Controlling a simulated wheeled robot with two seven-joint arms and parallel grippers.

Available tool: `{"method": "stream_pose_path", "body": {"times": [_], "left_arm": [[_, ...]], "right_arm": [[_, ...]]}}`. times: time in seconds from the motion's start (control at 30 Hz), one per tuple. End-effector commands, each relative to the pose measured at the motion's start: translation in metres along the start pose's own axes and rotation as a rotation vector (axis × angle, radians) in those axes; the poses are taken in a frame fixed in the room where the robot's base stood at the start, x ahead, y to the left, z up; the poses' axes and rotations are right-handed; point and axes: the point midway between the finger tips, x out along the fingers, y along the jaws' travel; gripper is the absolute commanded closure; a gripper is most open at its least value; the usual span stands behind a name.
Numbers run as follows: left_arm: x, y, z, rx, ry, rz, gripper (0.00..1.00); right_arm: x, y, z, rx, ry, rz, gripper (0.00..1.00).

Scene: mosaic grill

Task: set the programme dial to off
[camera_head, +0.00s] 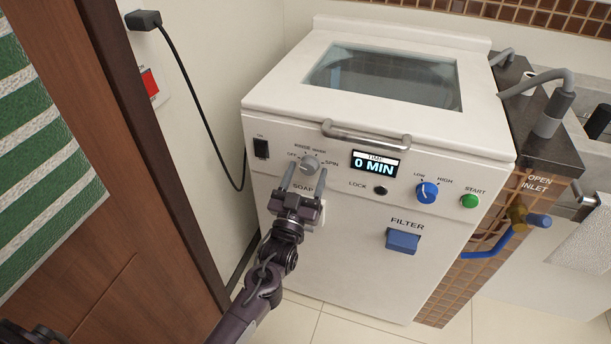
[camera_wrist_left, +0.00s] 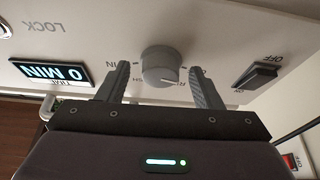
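The programme dial (camera_head: 310,163) is a round grey knob on the upper left of the white washing machine's front panel. OFF, WASH and SPIN labels are around it. My left gripper (camera_head: 306,176) is open just in front of the panel, with its fingers apart. In the left wrist view, which is upside down, the dial (camera_wrist_left: 161,66) lies between the fingers (camera_wrist_left: 160,72) with gaps on both sides. A pale mark on its lower edge seems to point away from SPIN, but its exact setting is hard to read.
A black power switch (camera_head: 261,148) is left of the dial; the time display (camera_head: 375,164) reads 0 MIN. Further right are the lock, blue LOW/HIGH knob (camera_head: 427,192) and green start button (camera_head: 469,201). The lid handle (camera_head: 366,134) juts out above. A wooden door (camera_head: 150,130) bounds the left.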

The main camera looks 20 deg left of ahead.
Motion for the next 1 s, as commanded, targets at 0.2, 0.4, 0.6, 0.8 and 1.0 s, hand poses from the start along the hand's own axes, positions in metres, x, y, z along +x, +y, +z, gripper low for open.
{"method": "stream_pose_path", "body": {"times": [0.2,0.4,0.6,0.8,1.0], "left_arm": [[-0.002,0.0,0.0,0.001,0.0,0.0,0.4],[-0.028,0.0,0.001,0.001,-0.004,0.001,0.4],[-0.061,0.0,0.001,0.001,-0.002,0.001,0.4],[-0.077,0.0,0.0,0.001,0.0,0.001,0.4],[-0.078,0.0,0.0,0.0,0.001,0.001,0.4]], "right_arm": [[0.0,0.0,-0.001,0.0,0.0,0.0,1.0],[0.0,0.0,-0.001,0.0,-0.002,0.0,1.0],[-0.004,0.0,-0.006,-0.001,0.001,-0.001,1.0],[-0.005,-0.001,-0.007,-0.001,0.002,-0.002,1.0],[-0.005,-0.002,-0.004,-0.002,-0.002,-0.003,1.0]]}}
